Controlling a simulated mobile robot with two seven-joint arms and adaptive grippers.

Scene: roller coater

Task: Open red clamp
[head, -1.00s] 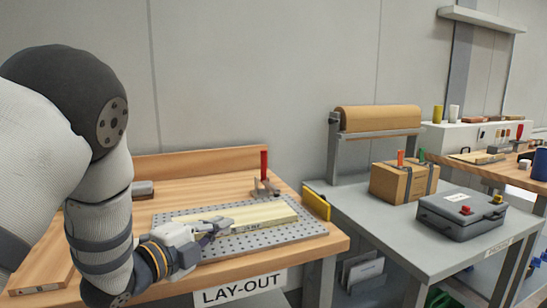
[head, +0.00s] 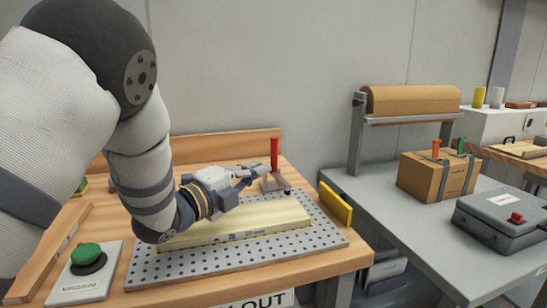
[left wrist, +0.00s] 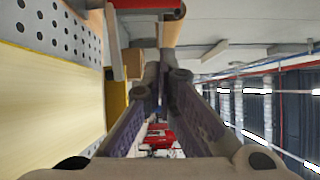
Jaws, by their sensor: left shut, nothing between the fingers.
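The red clamp stands at the back edge of the perforated metal plate (head: 250,253). Its red handle (head: 274,153) points straight up in the head view, above a grey metal base (head: 270,184). A pale wooden board (head: 245,221) lies on the plate in front of it. My left gripper (head: 260,173) is shut and empty, just left of the clamp's handle and above the board. Whether its fingertips touch the clamp is not clear. In the left wrist view the fingers (left wrist: 163,85) meet at their tips. My right gripper is out of view.
A green button box (head: 85,272) sits at the table's front left. A yellow block (head: 335,204) is at the table's right edge. Beyond a gap, a grey table (head: 385,205) carries a paper roll (head: 410,99), a carton (head: 425,180) and a grey case (head: 500,220).

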